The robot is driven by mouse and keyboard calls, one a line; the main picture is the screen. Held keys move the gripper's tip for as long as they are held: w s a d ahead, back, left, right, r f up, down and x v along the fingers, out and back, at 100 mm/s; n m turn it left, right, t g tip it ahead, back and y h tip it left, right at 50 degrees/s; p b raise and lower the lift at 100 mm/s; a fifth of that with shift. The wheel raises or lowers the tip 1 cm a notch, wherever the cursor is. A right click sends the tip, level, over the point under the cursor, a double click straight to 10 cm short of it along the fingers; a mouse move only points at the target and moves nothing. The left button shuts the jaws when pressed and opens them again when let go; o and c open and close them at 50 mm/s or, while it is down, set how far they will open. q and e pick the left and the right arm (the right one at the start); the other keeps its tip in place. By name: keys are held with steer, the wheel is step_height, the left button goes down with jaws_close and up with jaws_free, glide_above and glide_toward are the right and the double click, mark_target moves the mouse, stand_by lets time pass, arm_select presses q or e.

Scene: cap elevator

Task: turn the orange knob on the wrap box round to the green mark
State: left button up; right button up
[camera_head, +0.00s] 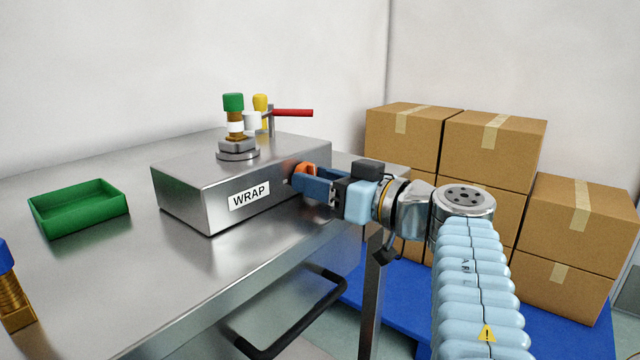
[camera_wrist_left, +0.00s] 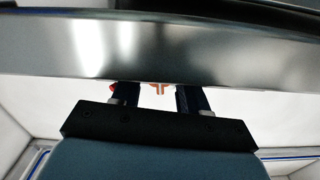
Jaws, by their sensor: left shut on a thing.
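The wrap box (camera_head: 180,190) is a brushed-metal box with a WRAP label (camera_head: 249,195) on its front face. The orange knob (camera_head: 303,169) is on that face, right of the label, and is partly covered by my gripper. My left gripper (camera_head: 306,181) is shut on the knob, its blue fingers reaching in from the right. In the left wrist view, bits of the orange knob (camera_wrist_left: 158,88) show by the dark fingers (camera_wrist_left: 155,96), under the box's edge. I cannot make out a green mark on the box; the knob's angle is unclear. My right gripper is not in view.
A green-capped bottle (camera_head: 234,118) stands on a round plate on the box, near a red lever (camera_head: 292,113). A green tray (camera_head: 80,212) and a blue-capped bottle (camera_head: 14,295) are on the metal table (camera_head: 150,275). Cardboard boxes (camera_head: 490,150) stack at right on a blue pallet.

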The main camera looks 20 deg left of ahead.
arm_select(q)
steer(key=shift+m, duration=1.7)
steer(key=o, duration=1.1)
steer(key=shift+c, duration=0.2)
steer(key=v, duration=1.4)
steer(key=shift+a, duration=0.1)
